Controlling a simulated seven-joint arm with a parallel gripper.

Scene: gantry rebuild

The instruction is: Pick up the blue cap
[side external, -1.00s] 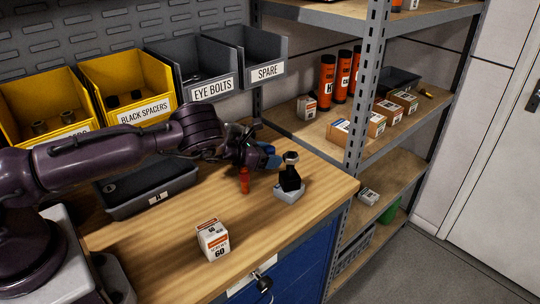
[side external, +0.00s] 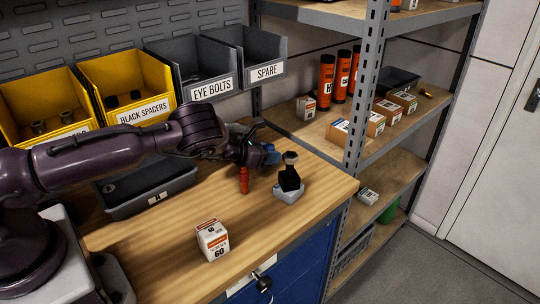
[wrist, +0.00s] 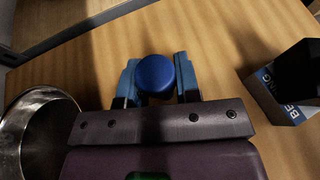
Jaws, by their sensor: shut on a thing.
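The blue cap (wrist: 155,75) is round and smooth, seen from above in the wrist view. It sits between the two blue fingertips of my gripper (wrist: 155,78), which is shut on it with one finger on each side. In the side view my gripper (side external: 268,156) is low over the far part of the wooden bench. The cap cannot be told apart from the blue fingers there. Whether the cap touches the bench is not clear.
A small box (side external: 288,193) with a black object (side external: 290,176) on it stands right of my gripper. A red-orange item (side external: 244,181) shows below the wrist. A shiny metal round thing (wrist: 40,130) is at left in the wrist view. A white screw box (side external: 212,240) stands nearer the front.

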